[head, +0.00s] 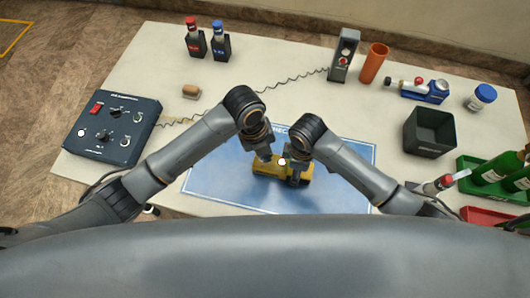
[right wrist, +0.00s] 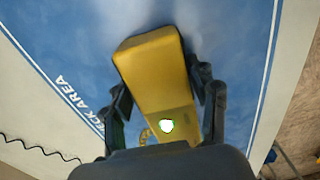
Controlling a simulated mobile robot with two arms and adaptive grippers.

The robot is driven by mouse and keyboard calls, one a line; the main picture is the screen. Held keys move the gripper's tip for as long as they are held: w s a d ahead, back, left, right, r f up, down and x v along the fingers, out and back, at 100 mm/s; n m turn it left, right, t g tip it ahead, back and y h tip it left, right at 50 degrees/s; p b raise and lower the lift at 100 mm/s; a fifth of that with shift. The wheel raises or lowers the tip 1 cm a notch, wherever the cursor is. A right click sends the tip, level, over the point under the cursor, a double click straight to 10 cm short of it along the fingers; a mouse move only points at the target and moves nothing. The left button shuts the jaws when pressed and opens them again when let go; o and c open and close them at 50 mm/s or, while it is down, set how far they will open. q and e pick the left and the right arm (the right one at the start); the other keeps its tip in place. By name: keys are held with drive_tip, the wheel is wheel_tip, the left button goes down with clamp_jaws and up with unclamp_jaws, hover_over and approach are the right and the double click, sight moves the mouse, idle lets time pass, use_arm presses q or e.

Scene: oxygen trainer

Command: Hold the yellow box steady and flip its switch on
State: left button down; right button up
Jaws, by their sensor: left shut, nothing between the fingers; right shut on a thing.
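The yellow box (head: 266,195) lies on the blue mat (head: 215,175) in the head view. My right gripper (head: 297,177) is shut on its right part. In the right wrist view the box (right wrist: 155,70) sits between the two fingers of that gripper (right wrist: 165,92), one along each side. A bright white-green round spot (right wrist: 166,126) shows on the box's near end; it also shows in the head view (head: 282,161). My left gripper (head: 266,156) is shut and empty at the box's far edge, just left of the spot. I cannot tell if it touches. The switch lever is not clearly visible.
A dark control box (head: 118,125) stands at the left, with a coiled cable running to a grey device (head: 344,58). The mat's left part is clear.

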use_arm(q)
drive_tip(key=w+d+r, duration=0.1)
drive_tip(key=w+r, duration=0.2)
drive_tip(key=r, duration=0.5)
drive_tip(key=shift+d+r, duration=0.15)
drive_tip(key=shift+r, duration=0.25)
drive_tip(key=shift+w, duration=0.1)
use_arm(e)
drive_tip(key=o, duration=1.5)
drive_tip(key=shift+c, duration=0.2)
